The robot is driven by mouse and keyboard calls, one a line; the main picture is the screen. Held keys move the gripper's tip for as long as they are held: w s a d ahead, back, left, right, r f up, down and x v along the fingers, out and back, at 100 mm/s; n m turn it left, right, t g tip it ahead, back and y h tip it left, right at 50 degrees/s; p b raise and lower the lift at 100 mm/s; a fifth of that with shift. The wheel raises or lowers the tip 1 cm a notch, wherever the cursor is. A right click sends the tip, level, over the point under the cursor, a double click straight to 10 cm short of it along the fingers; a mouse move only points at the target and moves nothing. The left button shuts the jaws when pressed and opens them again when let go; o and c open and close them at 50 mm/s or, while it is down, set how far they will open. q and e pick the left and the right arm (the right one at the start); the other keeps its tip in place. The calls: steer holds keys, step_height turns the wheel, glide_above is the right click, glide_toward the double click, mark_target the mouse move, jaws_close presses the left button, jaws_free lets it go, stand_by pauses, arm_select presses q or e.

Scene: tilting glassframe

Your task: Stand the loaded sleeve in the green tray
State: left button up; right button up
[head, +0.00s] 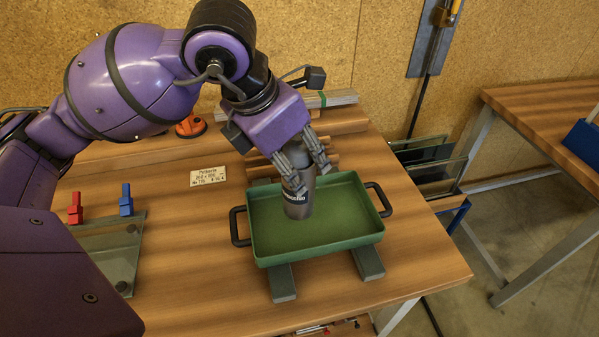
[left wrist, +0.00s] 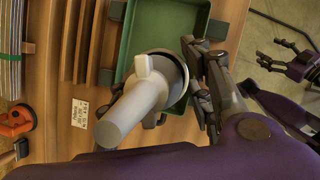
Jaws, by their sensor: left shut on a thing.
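The dark grey sleeve (head: 298,203) is roughly upright inside the outline of the green tray (head: 262,247), with a pale label band near its lower end. I cannot tell whether its base touches the tray floor. My left gripper (head: 311,182) is shut on the sleeve from above and hides its upper part. In the left wrist view the sleeve's round rim (left wrist: 184,73) shows beside my left gripper (left wrist: 203,85), with a thick pale grey rod (left wrist: 130,110) and a smaller pale piece sticking out. My right gripper (left wrist: 288,58) is open and empty, away from the tray.
The tray rests on dark strips (head: 367,262) and has black side handles. A glass plate (head: 112,250) with red and blue clamps lies at the left. A paper label (head: 209,176), an orange suction cup (head: 190,126) and wooden bars (head: 330,143) are behind. The front right tabletop is clear.

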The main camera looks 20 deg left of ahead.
arm_select(q)
steer(key=w+x, duration=0.1)
steer(key=x, duration=0.8)
steer(key=shift+a, duration=0.15)
steer(key=shift+f, duration=0.1)
steer(key=shift+f, duration=0.15)
steer(key=o, duration=1.6)
